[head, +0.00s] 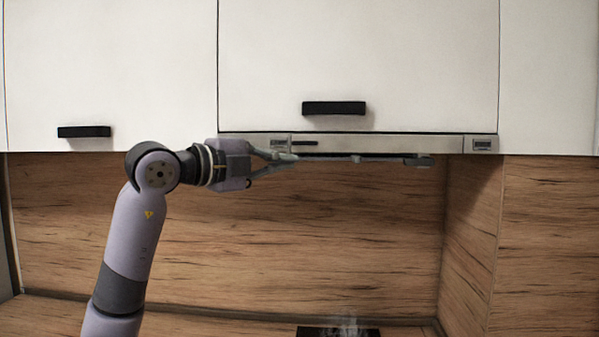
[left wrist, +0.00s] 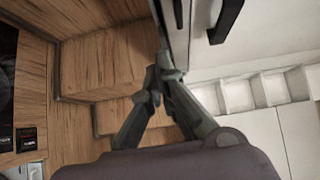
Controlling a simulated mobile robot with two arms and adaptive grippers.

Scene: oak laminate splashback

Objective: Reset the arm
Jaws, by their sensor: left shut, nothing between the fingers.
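My left arm (head: 128,235) rises from the lower left in the head view and bends at the elbow joint toward the right. My left gripper (head: 293,157) is level just below the hood's front edge and points right. Its fingers are shut with nothing between them. In the left wrist view the two fingertips (left wrist: 160,78) meet close to the hood's edge. I cannot tell whether they touch it. My right gripper is in neither view.
The slim range hood (head: 385,146) sits under white wall cabinets (head: 400,60) with black handles (head: 334,108). Wood splashback (head: 340,230) stands behind, with a counter below. A dark hob (head: 338,331) shows at the bottom. The space below the hood is clear.

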